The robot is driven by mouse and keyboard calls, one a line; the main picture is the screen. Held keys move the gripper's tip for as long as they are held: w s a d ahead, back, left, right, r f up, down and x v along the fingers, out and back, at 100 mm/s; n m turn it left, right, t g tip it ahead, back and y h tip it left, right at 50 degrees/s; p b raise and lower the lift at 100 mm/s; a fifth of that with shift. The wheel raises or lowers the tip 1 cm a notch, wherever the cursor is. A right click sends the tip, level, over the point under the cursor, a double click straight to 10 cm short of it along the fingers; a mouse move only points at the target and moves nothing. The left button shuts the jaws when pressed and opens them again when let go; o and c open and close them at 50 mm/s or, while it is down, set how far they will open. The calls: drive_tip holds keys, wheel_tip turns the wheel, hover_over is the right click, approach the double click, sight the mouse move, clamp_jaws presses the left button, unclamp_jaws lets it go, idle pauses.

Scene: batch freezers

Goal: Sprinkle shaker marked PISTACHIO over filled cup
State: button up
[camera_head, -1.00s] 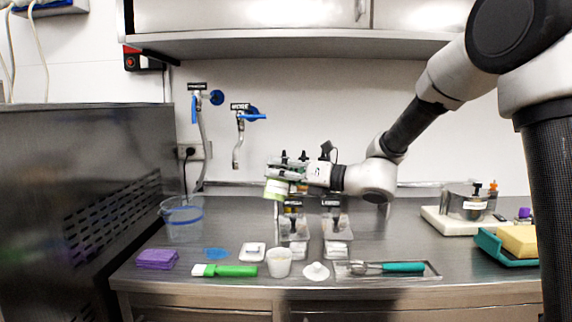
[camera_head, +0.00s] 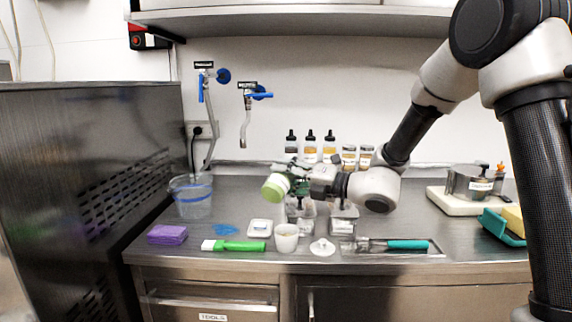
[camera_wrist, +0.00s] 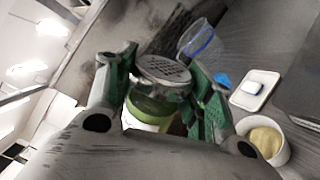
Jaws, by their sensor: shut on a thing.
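My gripper (camera_head: 291,182) is shut on a green shaker (camera_head: 275,187) and holds it above the counter. The shaker is tilted, its round green end facing down and left in the head view. In the wrist view, the shaker (camera_wrist: 150,108) sits between the green fingers with its grey perforated lid showing. I cannot read a marking on it. The filled cup (camera_head: 286,238), white, stands upright near the counter's front, below the shaker and apart from it. In the wrist view, the cup (camera_wrist: 268,140) is at lower right, its pale yellowish filling visible.
A white lid-like piece (camera_head: 322,247) and a tray with a teal-handled tool (camera_head: 405,245) lie right of the cup. Bottles (camera_head: 310,150) and jars stand behind my gripper; a clear bucket (camera_head: 191,198) stands left.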

wheel_tip(320, 180, down, 9)
drive_tip(key=m, duration=1)
idle(1.2)
